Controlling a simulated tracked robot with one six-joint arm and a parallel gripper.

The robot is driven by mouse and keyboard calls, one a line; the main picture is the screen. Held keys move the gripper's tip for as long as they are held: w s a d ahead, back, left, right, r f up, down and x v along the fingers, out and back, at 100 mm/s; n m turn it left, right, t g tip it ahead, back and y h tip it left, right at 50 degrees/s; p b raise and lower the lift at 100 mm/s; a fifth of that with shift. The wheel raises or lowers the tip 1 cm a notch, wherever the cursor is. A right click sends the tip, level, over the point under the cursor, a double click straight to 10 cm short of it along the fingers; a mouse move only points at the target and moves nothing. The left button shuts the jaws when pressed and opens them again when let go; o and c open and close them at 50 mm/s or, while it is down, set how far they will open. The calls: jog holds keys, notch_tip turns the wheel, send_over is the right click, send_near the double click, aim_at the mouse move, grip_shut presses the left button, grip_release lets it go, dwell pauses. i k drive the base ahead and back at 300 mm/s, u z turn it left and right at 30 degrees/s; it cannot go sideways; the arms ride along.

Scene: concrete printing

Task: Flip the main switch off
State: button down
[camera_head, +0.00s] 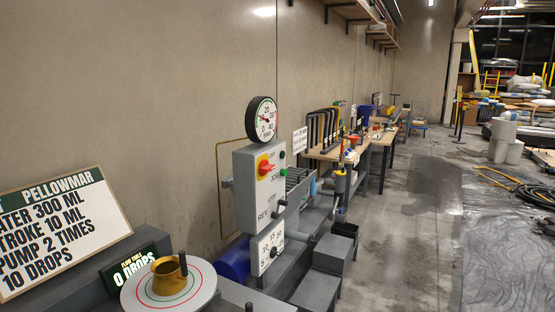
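The main switch (265,166) is a red rotary knob on a yellow plate, high on the front of a grey control box (244,188). It is small in view, and I cannot tell which position its handle points to. My gripper is not in view.
A round gauge (262,120) tops the box; a dial panel (267,247) sits below it. A brass cup (168,276) stands on a ringed white disc (146,297) at front, beside a "0 DROPS" display (134,267) and a sign (57,233).

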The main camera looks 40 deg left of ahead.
aim_at(265, 168)
jog(key=z, duration=0.05)
jog(key=i, duration=2.65)
jog(key=u, duration=2.5)
